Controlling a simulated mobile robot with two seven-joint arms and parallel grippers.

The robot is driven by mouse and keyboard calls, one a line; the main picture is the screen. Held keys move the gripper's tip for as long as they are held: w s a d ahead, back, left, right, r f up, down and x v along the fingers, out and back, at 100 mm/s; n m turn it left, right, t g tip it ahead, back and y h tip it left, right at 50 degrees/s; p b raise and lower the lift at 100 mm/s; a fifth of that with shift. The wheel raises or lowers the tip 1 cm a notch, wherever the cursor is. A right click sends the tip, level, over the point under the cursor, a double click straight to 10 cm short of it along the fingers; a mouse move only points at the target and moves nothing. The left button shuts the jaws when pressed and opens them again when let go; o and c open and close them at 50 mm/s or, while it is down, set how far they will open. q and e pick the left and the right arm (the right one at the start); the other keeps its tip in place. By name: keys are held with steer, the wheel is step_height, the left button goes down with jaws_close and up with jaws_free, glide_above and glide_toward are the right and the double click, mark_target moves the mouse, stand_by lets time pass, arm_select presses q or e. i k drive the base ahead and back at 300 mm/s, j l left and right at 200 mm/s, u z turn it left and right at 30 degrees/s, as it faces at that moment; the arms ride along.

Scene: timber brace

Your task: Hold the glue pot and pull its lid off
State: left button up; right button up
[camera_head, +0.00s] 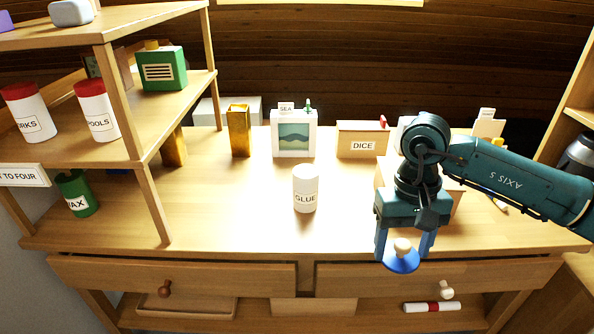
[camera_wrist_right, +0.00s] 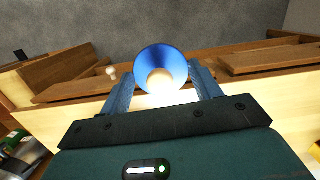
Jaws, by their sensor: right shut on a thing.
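The glue pot (camera_head: 305,195) is a white cylinder labelled GLUE. It stands upright on the bench top, left of my right gripper, with nothing holding it. Its top looks pale and bears no blue lid; I cannot see into it. My right gripper (camera_head: 403,253) points down over the bench's front edge, apart from the pot. It is shut on a blue round lid (camera_head: 402,264) with a pale knob. In the right wrist view the lid (camera_wrist_right: 153,59) sits between the two blue fingers. My left gripper is not in view.
A shelf (camera_head: 150,160) with jars stands at the left. A picture box (camera_head: 293,148) and a DICE box (camera_head: 362,146) stand behind the pot. Two drawers (camera_head: 230,273) lie below the front edge. The bench left of the pot is clear.

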mark_target(306, 176)
steer(key=i+l+u, duration=0.2)
steer(key=u, duration=0.25)
steer(key=i+l+u, duration=0.15)
steer(key=l+u, duration=0.25)
steer(key=i+u, duration=0.1)
steer(key=i, duration=0.4)
